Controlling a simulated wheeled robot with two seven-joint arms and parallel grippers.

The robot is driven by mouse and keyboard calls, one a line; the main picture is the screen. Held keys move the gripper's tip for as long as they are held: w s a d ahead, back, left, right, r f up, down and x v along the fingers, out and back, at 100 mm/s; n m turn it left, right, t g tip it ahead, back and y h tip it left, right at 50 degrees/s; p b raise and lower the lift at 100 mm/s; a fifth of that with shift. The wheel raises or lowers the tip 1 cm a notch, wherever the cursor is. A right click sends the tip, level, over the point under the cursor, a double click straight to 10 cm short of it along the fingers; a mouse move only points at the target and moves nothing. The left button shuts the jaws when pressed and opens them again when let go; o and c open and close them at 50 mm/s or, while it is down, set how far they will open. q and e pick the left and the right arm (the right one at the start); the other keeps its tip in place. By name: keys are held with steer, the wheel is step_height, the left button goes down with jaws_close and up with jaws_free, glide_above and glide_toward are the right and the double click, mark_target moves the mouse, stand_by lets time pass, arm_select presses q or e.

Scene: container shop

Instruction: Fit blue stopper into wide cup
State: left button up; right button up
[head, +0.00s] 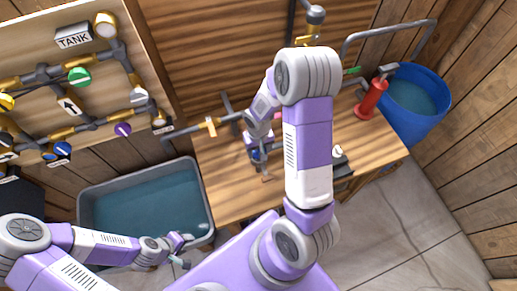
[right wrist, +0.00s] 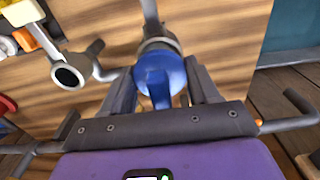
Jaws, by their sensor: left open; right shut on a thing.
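In the right wrist view a blue stopper (right wrist: 158,75) with a raised blue grip sits between the two dark fingers of my right gripper (right wrist: 160,85), which is shut on it. A grey round fitting (right wrist: 158,42) shows directly behind the stopper; I cannot tell whether it is the wide cup or whether the stopper is inside it. In the head view my right gripper (head: 260,165) is over the wooden bench, with a bit of blue at it, partly hidden by my arm. My left gripper (head: 187,250) is open and empty near the front right corner of the grey tub.
The grey tub (head: 88,212) of water stands left of the wooden bench (head: 228,198). A blue barrel (head: 432,122) and a red pump (head: 371,100) are at right. A grey pipe with an open end (right wrist: 67,75) is left of the stopper. A valve board (head: 25,45) is at upper left.

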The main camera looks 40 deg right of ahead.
steer(key=shift+f+b, duration=1.1)
steer(key=shift+b, duration=0.15)
stand_by(1.0)
steer(key=shift+s+f, duration=0.1)
steer(key=shift+s+a+f+b, duration=0.15)
steer(key=shift+s+f+b, duration=0.1)
steer(key=shift+s+b, duration=0.05)
steer(key=o, duration=1.1)
steer(key=shift+c, duration=0.2)
steer(key=shift+o, duration=0.4)
steer(key=shift+w+r, duration=0.1)
steer(key=shift+r, duration=0.2)
steer(key=shift+w+r, duration=0.2)
steer(key=shift+r, duration=0.45)
steer(key=shift+w+r, duration=0.2)
steer(key=shift+r, duration=0.4)
steer(key=r, duration=0.4)
steer(key=shift+s+r+p, duration=0.2)
steer(key=shift+s+p, duration=0.15)
steer(key=shift+p, duration=0.05)
steer(key=shift+w+r, duration=0.1)
steer(key=shift+r, duration=0.45)
